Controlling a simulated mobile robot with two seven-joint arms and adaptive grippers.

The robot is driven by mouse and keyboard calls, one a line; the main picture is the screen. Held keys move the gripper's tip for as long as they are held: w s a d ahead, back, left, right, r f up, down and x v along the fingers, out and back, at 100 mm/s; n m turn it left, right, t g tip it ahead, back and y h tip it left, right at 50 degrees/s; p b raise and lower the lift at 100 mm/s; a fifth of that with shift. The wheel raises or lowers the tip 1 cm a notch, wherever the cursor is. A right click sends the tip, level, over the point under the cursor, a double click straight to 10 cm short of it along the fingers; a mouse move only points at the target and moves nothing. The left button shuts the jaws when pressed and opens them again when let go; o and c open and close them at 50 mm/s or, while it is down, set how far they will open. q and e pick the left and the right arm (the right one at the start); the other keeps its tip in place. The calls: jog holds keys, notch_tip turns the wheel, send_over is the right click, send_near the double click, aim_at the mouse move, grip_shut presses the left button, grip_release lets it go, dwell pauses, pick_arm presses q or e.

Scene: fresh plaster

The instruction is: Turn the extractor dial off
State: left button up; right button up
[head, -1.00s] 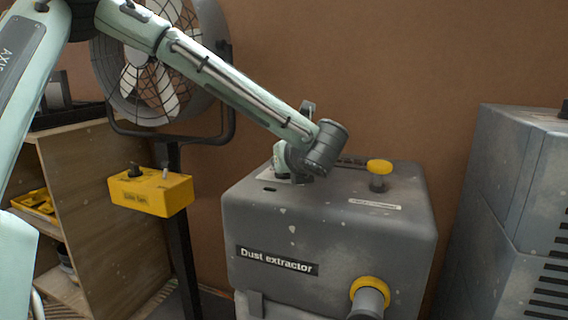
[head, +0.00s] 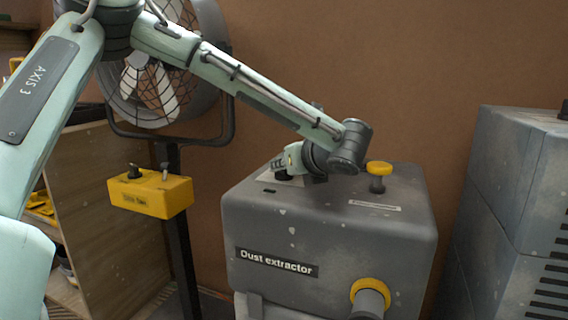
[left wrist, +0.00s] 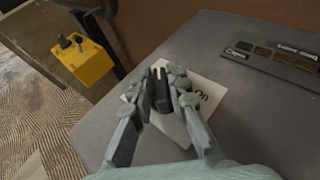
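The grey dust extractor (head: 330,225) stands in the middle of the head view, with its name on the front. The extractor dial (left wrist: 160,92) is a dark ridged knob on a white label (left wrist: 206,92) on the extractor's top. Part of a word, perhaps "On", shows at the label's right; the fingers cover the rest. My left gripper (head: 283,168) is low over the top's left side, its arm coming from the upper left. In the left wrist view my left gripper (left wrist: 160,84) has its fingers closed against both sides of the dial. My right gripper is in neither current view.
A yellow knob (head: 379,169) stands on the extractor's top, right of my wrist. A yellow switch box (head: 150,193) is on the fan's (head: 155,85) stand at left. A grey vented cabinet (head: 510,210) stands at right.

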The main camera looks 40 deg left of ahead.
pick_arm(q)
jog(key=o, duration=0.3)
jog(key=shift+r, duration=0.1)
jog(key=v, duration=1.1)
jog(key=shift+s+d+r, duration=0.1)
jog(key=shift+s+d, duration=0.05)
jog(key=shift+d, duration=0.25)
